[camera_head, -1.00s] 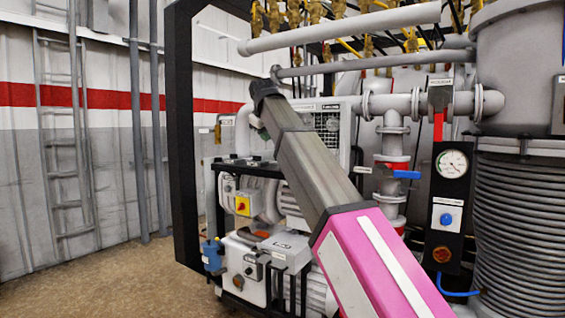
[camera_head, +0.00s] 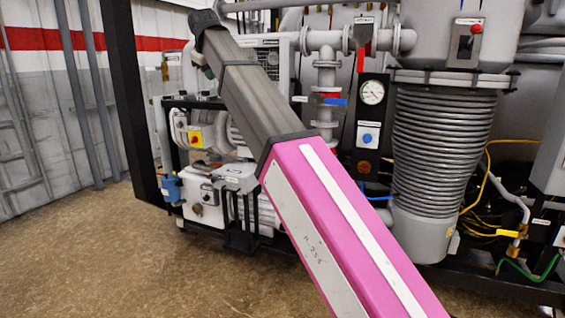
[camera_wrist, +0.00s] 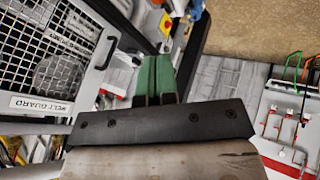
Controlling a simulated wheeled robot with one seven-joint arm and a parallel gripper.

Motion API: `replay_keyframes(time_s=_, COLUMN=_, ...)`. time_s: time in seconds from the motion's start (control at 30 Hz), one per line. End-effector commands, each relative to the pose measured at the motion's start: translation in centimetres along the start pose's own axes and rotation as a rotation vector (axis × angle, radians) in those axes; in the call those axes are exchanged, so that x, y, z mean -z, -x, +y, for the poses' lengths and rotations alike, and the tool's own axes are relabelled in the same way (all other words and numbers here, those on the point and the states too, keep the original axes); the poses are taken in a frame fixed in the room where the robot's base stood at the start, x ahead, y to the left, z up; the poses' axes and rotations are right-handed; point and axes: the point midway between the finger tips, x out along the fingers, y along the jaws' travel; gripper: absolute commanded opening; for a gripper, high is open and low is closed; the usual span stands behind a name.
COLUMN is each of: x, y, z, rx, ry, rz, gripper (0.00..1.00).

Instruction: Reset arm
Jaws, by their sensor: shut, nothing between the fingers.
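My gripper (camera_wrist: 153,80) shows in the wrist view as two green fingers side by side, shut and empty, beyond a dark bracket. A mesh guard (camera_wrist: 62,55) labelled "BELT GUARD" is to the left of the fingers. In the head view my arm, with a pink link and a dark grey link, rises from the lower right to the upper left in front of the machinery. The gripper itself cannot be made out in the head view.
A pump unit (camera_head: 205,190) stands behind my arm. A ribbed grey column (camera_head: 440,150) and a panel with a gauge (camera_head: 372,92) are to its right. Yellow and green cables (camera_head: 525,265) lie at the far right. Brown floor (camera_head: 110,265) is clear at the lower left.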

Motion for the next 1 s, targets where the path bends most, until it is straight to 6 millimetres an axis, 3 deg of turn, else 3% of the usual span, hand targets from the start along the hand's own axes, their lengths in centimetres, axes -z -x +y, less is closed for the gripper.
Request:
replay_keyframes(time_s=0.37, x=-3.6, y=-5.5, z=0.1, rx=0.014, ry=-0.045, rz=-0.042, gripper=0.0)
replay_keyframes(time_s=0.57, x=-7.1, y=-10.4, z=0.2, rx=0.026, ry=-0.087, rz=-0.081, gripper=0.0)
replay_keyframes(time_s=0.67, x=-9.9, y=-13.7, z=0.2, rx=0.035, ry=-0.119, rz=-0.109, gripper=0.0)
replay_keyframes(time_s=1.0, x=-23.1, y=-26.0, z=-0.5, rx=0.075, ry=-0.272, rz=-0.228, gripper=0.0)
